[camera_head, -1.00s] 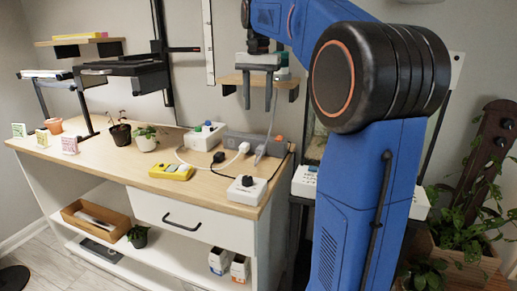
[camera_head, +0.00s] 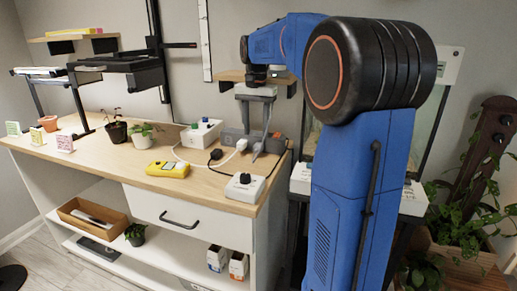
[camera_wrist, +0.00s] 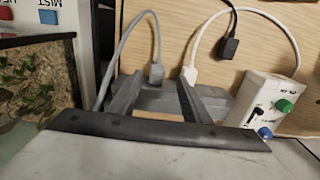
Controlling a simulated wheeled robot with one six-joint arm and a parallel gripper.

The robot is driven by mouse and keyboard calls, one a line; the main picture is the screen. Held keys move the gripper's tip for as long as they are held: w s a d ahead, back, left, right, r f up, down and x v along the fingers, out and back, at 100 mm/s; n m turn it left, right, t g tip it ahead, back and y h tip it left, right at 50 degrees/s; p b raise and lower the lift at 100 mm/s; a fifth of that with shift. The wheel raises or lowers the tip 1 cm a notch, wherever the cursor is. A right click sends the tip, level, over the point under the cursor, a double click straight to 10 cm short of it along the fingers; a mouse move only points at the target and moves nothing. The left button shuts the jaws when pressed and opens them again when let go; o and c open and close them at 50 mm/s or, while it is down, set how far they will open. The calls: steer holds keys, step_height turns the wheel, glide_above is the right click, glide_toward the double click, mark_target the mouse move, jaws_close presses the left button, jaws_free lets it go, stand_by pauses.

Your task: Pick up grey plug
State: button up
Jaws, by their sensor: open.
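The grey plug (camera_wrist: 156,73), with a grey cord, sits at the grey power strip (camera_wrist: 160,99) in the wrist view. It lies between my two open fingertips, nearer the left one; no contact is clear. My gripper (camera_wrist: 161,78) points down over the strip and is empty. A white plug (camera_wrist: 189,76) sits beside the grey one, close to my right fingertip. In the head view my gripper (camera_head: 256,138) is low over the power strip (camera_head: 232,135) at the table's back right, and its fingers partly hide the grey plug.
A black plug (camera_wrist: 230,48) lies loose on the wooden table (camera_head: 120,165). A white box with green and blue knobs (camera_wrist: 268,105) stands right of the strip in the wrist view. A yellow meter (camera_head: 167,169), a white socket box (camera_head: 244,187) and potted plants (camera_head: 116,131) are on the table.

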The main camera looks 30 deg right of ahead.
mark_target(257, 145)
steer(key=shift+s+d+f, duration=0.1)
steer(key=shift+f, duration=1.3)
steer(key=shift+s+d+f, duration=0.1)
steer(key=shift+f, duration=1.3)
jaws_close()
steer(key=shift+a, duration=0.1)
